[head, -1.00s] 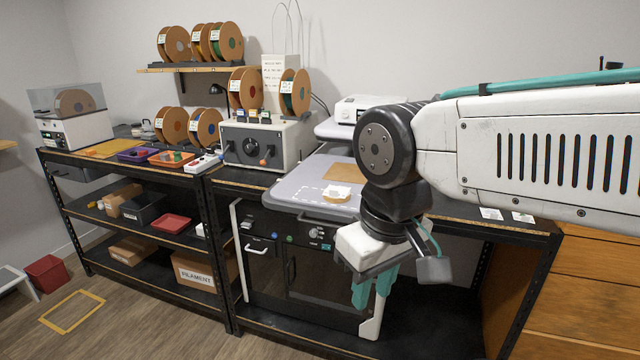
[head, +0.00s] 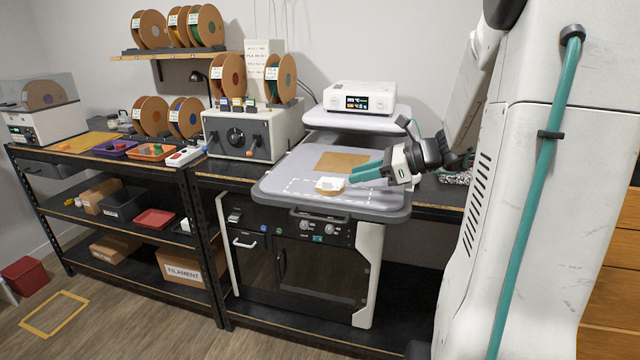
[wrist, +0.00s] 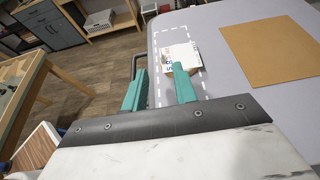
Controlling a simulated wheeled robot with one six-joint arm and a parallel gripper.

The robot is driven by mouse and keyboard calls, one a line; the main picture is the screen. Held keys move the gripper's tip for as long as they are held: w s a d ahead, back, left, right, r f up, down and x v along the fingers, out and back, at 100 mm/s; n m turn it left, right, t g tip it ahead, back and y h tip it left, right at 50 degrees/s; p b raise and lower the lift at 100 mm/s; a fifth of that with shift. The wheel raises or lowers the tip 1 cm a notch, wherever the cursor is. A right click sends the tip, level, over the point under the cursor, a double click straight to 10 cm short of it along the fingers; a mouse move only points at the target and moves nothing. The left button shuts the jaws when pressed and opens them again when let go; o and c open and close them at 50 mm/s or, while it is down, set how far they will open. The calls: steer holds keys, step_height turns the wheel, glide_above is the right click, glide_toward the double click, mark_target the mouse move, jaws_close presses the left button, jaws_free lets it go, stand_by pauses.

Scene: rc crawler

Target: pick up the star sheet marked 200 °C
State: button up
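A small white printed sheet (head: 331,184) lies on a tan piece inside the dashed outline on the grey press plate (head: 275,188). The sheet also shows in the wrist view (wrist: 184,56), where its print is too small to read surely. I cannot make out a star or 200 °C on it. My gripper (head: 353,174) is over the plate, just right of the sheet in the head view. In the wrist view my gripper (wrist: 159,69) has its two teal fingers apart with nothing between them. The right finger overlaps the sheet's near edge; I cannot tell whether they touch.
A brown square (head: 342,161) lies on the plate behind the sheet. The press's upper part (head: 360,98), with a lit display, stands above the plate's back. A grey box with a dial (head: 250,135) and filament spools stand to the left.

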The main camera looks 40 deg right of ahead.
mark_target(333, 189)
steer(key=shift+w+f, duration=0.2)
steer(key=shift+w, duration=0.1)
steer(key=x, duration=0.7)
steer(key=shift+s+a, duration=0.1)
steer(key=shift+a, duration=0.05)
jaws_close()
